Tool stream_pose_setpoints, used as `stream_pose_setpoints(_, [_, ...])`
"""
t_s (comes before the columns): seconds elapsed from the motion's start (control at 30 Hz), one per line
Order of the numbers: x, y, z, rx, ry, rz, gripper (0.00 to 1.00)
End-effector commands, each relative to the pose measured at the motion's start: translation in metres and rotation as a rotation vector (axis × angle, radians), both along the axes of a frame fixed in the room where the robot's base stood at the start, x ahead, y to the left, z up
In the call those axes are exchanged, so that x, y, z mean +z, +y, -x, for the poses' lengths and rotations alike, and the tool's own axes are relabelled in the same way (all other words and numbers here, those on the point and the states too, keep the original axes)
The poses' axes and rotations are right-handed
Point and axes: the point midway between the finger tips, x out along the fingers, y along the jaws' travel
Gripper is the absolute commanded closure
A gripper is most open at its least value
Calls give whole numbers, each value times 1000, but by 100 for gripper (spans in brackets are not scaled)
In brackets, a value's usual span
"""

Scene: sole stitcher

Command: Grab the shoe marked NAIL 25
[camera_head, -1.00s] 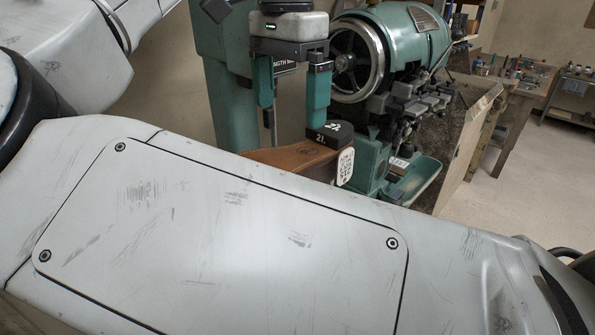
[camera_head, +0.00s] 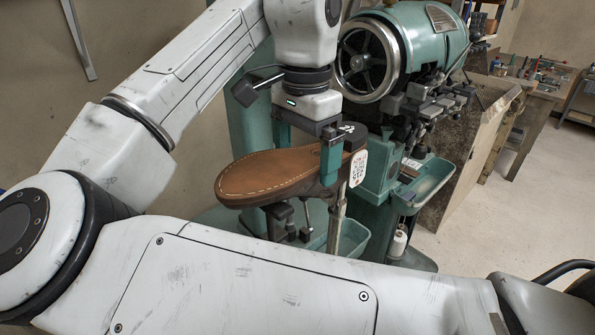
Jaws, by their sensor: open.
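An upturned shoe (camera_head: 275,176) with a brown stitched sole sits on the stitching machine's post, its toe to the left. Its dark heel (camera_head: 352,136) is at the right, with a white tag (camera_head: 357,168) hanging beside it. The writing on heel and tag is too small to read here, so I cannot confirm NAIL 25. My gripper (camera_head: 308,160) is open and low at the heel end. One green finger stands in front of the shoe's near side; the other goes down behind the sole, its tip hidden. I cannot tell whether either finger touches the shoe.
The green stitching machine (camera_head: 425,40) with its handwheel (camera_head: 366,62) stands close behind and right of my gripper. A green tray (camera_head: 428,185) juts out at the right. A workbench with tools (camera_head: 535,75) is further back. Open floor lies at the right.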

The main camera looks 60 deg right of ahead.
Motion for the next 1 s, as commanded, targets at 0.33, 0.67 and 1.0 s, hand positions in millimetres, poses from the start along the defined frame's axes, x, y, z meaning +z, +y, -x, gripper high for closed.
stream_pose_setpoints(0.33, [0, 0, 0, 0, 0, 0, 28])
stream_pose_setpoints(0.67, [1, 0, 0, 0, -1, 1, 50])
stream_pose_setpoints(1.0, [22, -1, 0, 0, -4, 1, 50])
